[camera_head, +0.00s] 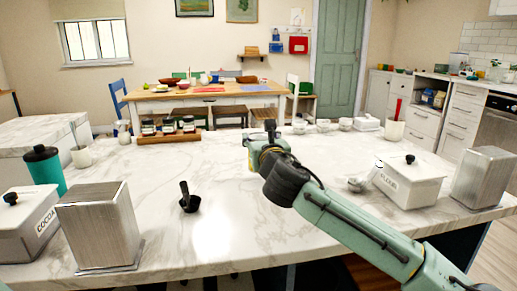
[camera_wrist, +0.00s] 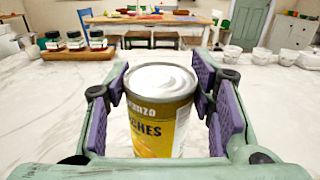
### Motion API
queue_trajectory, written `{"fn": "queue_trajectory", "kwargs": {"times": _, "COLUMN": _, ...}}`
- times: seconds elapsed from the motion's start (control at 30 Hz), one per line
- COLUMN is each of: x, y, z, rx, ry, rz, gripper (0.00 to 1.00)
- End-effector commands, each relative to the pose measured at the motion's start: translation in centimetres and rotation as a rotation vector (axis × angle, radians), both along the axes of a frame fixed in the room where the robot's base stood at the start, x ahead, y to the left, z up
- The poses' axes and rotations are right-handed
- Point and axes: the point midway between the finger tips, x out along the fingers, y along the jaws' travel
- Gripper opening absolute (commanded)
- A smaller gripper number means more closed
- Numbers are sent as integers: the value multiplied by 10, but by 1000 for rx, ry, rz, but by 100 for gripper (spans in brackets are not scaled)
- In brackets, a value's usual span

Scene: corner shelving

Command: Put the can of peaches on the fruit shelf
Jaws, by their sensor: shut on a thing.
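The can of peaches (camera_wrist: 160,112) is yellow with a pale top, and its label ends in "CHES". It stands upright between the purple pads of my gripper (camera_wrist: 160,80) in the wrist view, and my gripper is shut on it. In the head view my gripper (camera_head: 262,148) is over the far middle part of the marble counter (camera_head: 235,215). There the can is mostly hidden by my gripper and wrist. I cannot make out a shelf marked for fruit in either view.
A wooden tray (camera_head: 155,139) of jars stands left of my gripper. Several white bowls line the far edge at right. A white flour box (camera_head: 410,185) and metal canister (camera_head: 485,178) stand right. A dining table (camera_head: 150,97) is behind.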

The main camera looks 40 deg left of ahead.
Motion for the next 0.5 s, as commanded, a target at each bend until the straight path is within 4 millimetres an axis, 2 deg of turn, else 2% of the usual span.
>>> {"fn": "queue_trajectory", "kwargs": {"times": 0.17, "x": 6, "y": 10, "z": 0, "rx": 1, "ry": -2, "rz": 0, "gripper": 3}}
{"fn": "queue_trajectory", "kwargs": {"times": 0.37, "x": 6, "y": 10, "z": -32, "rx": 2, "ry": 2, "rz": 1, "gripper": 3}}
{"fn": "queue_trajectory", "kwargs": {"times": 0.5, "x": 6, "y": 10, "z": -35, "rx": 2, "ry": -2, "rz": 0, "gripper": 3}}
